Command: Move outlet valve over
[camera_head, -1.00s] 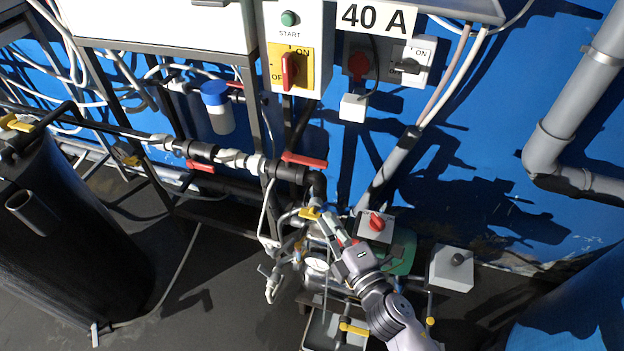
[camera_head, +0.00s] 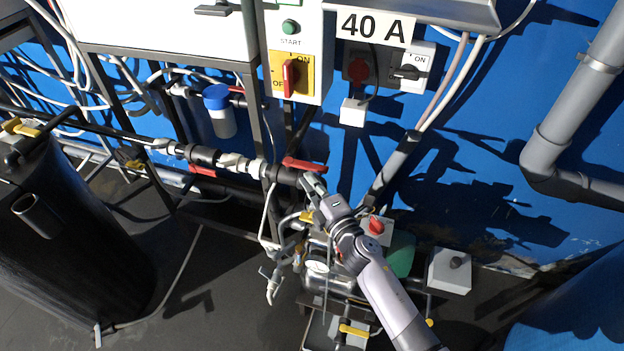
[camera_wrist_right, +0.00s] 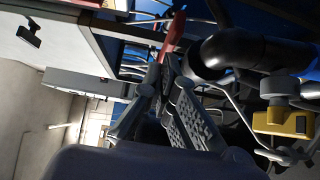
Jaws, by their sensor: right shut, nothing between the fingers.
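A red valve lever (camera_head: 304,165) sits on the right end of the black and white pipe (camera_head: 234,160). It also shows in the right wrist view (camera_wrist_right: 173,36), just beyond my fingertips. My right gripper (camera_head: 312,186) is shut and empty, just below and right of this lever; in the right wrist view its ridged fingers (camera_wrist_right: 174,90) point toward it. Whether they touch the lever is unclear. A second red lever (camera_head: 202,171) is farther left on the pipe. No label shows which valve is the outlet valve. My left gripper is not in view.
A yellow valve handle (camera_head: 306,216) lies just below my right gripper; a yellow one shows at the right in the wrist view (camera_wrist_right: 284,122). A grey box with a red knob (camera_head: 376,226) stands beside my right arm. The control panel (camera_head: 291,50) hangs above.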

